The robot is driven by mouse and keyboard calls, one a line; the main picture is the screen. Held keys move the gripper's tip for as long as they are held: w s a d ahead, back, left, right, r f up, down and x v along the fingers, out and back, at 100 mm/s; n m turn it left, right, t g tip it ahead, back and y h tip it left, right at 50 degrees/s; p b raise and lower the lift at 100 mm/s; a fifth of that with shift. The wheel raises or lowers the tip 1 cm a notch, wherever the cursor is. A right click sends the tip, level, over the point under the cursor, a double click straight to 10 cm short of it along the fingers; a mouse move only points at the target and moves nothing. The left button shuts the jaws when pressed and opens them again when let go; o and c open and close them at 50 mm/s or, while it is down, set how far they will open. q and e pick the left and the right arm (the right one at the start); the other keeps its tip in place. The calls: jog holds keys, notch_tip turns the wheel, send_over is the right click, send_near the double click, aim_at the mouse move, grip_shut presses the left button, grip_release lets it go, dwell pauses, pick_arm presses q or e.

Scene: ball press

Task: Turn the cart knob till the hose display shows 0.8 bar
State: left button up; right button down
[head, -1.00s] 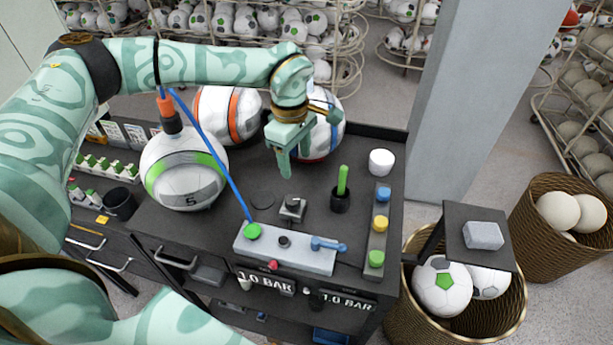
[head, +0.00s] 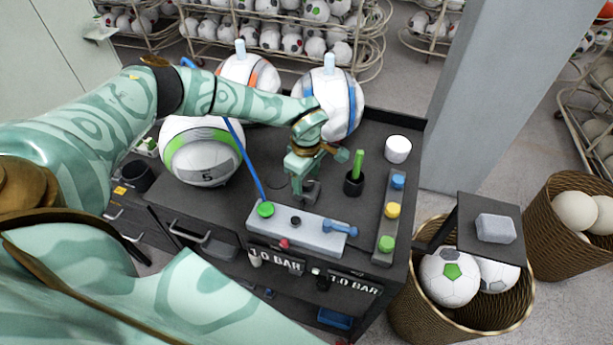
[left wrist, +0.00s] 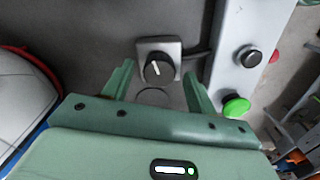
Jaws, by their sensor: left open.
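The knob (left wrist: 158,68) is a round black dial with a white pointer line on a grey square base, seen in the left wrist view. My left gripper (head: 305,190) is open above the cart (head: 265,160). In the left wrist view its two fingers (left wrist: 158,82) point toward the knob from either side, and nothing is held. In the head view the gripper largely hides the knob. Two displays on the cart front both read 1.0 BAR, the left one (head: 275,262) and the right one (head: 353,285). A blue hose (head: 245,160) runs down to the panel. My right gripper is out of view.
A grey panel (head: 290,232) with a green button (head: 265,209) and blue lever (head: 340,228) lies in front of the knob. A green stick in a black cup (head: 354,183) and a white cup (head: 398,149) stand right. A ball marked 5 (head: 200,160) is left.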

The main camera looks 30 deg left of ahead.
pick_arm(q)
jog(key=shift+f, duration=0.2)
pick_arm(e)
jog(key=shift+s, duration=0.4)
pick_arm(q)
jog(key=c, duration=1)
jog(key=shift+n, duration=0.4)
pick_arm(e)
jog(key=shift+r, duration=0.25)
pick_arm(q)
jog(key=shift+r+n+p, duration=0.15)
jog(key=shift+n+p, duration=0.6)
jog(key=shift+n, duration=0.25)
jog(key=n+p, duration=0.1)
jog(key=n, duration=0.1)
jog(key=shift+n, duration=0.4)
jog(key=n+p, duration=0.2)
jog(key=n, duration=0.3)
jog(key=shift+n, duration=0.4)
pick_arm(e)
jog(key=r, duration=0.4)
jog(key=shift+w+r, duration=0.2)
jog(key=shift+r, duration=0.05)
pick_arm(q)
jog(key=shift+w+n+p, duration=0.1)
jog(key=shift+n+p, duration=0.2)
jog(key=shift+p, duration=0.05)
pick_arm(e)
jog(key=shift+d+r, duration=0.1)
